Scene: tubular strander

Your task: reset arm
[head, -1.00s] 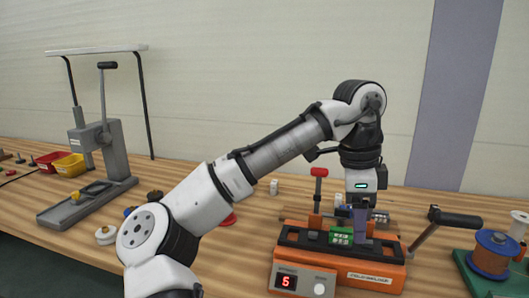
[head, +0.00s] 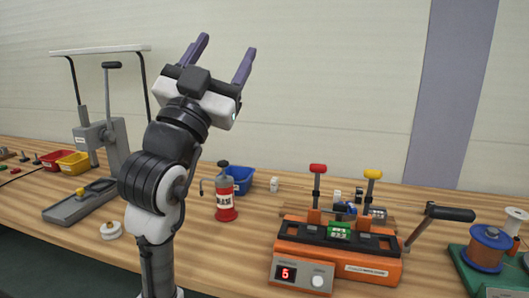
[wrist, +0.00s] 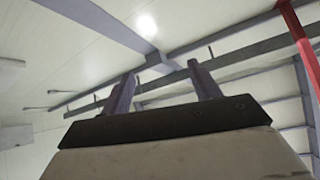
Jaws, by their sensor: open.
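My gripper (head: 222,60) is raised high above the table at the left of centre in the head view. Its two purple fingers point upward, stand wide apart and have nothing between them. In the wrist view my gripper (wrist: 165,88) shows both fingers apart against the ceiling. My arm is folded upright, and its lower links stand in front of part of the table.
An orange machine (head: 375,270) with a red "5" display, two levers and a crank stands at the right. A grey press (head: 100,150), a red bottle (head: 226,200), a blue bin (head: 240,178) and a copper spool (head: 487,250) stand on the wooden table.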

